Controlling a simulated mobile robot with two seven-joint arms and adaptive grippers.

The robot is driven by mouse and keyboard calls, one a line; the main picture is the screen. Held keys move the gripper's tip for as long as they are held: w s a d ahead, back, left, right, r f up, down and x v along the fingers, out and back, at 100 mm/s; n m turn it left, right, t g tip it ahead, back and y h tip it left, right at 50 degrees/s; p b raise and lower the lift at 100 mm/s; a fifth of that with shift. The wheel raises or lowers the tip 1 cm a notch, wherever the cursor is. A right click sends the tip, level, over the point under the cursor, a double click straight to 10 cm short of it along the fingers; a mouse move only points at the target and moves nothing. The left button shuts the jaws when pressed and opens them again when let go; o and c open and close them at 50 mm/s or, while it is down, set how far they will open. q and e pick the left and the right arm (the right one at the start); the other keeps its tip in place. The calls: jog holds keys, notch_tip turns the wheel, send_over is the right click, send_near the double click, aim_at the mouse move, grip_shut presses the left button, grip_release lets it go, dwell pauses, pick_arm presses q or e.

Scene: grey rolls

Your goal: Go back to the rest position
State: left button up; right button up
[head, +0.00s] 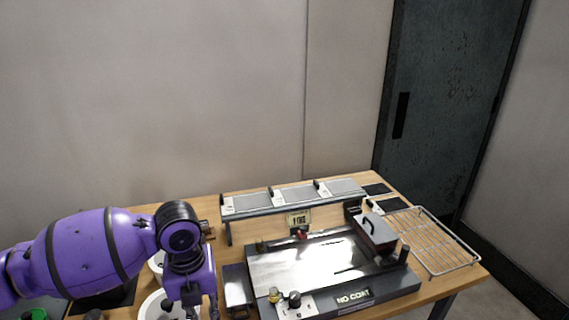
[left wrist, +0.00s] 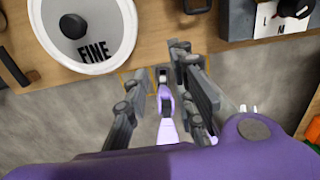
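My left arm, purple with dark joints, comes in from the left in the head view. My left gripper (head: 191,300) points down near the front of the table, in front of a white round dish (head: 148,304). In the left wrist view the two grey fingers of my left gripper (left wrist: 160,78) stand apart by the table's front edge. A slim purple and white shape (left wrist: 167,128) shows between and below them; I cannot tell that the fingers touch it. A white dish marked FINE (left wrist: 122,22) lies beyond the fingers. My right gripper is not in view.
A wooden table (head: 440,287) carries a dark flat machine marked NO COAT (head: 352,298) with a dark block (head: 375,232) on it. A long raised grey shelf (head: 295,197) stands behind. A wire rack (head: 433,245) is at the right. Grey floor (left wrist: 60,125) shows before the table.

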pick_arm(q)
jog(key=s+d+f+n+h, duration=0.2)
jog(key=s+d+f+n, duration=0.35)
jog(key=s, duration=0.25)
jog(key=s+d+f+n+h, duration=0.1)
jog(key=s+d+f+n, duration=0.3)
jog(key=s+f+n, duration=0.35)
jog(key=s+a+f+n+y, duration=0.2)
jog(key=s+a+n+y, duration=0.2)
jog(key=s+a+n, duration=1.3)
jog(key=w+d+f+n+t, duration=0.1)
jog(key=w+d+f+t, duration=0.1)
jog(key=w+f+t, duration=0.1)
jog(key=w+d+f+n+t+h+p, duration=0.1)
jog(key=w+d+f+t, duration=0.2)
jog(key=f, duration=0.4)
jog(key=shift+w+t, duration=0.7)
jog(key=shift+t, duration=0.3)
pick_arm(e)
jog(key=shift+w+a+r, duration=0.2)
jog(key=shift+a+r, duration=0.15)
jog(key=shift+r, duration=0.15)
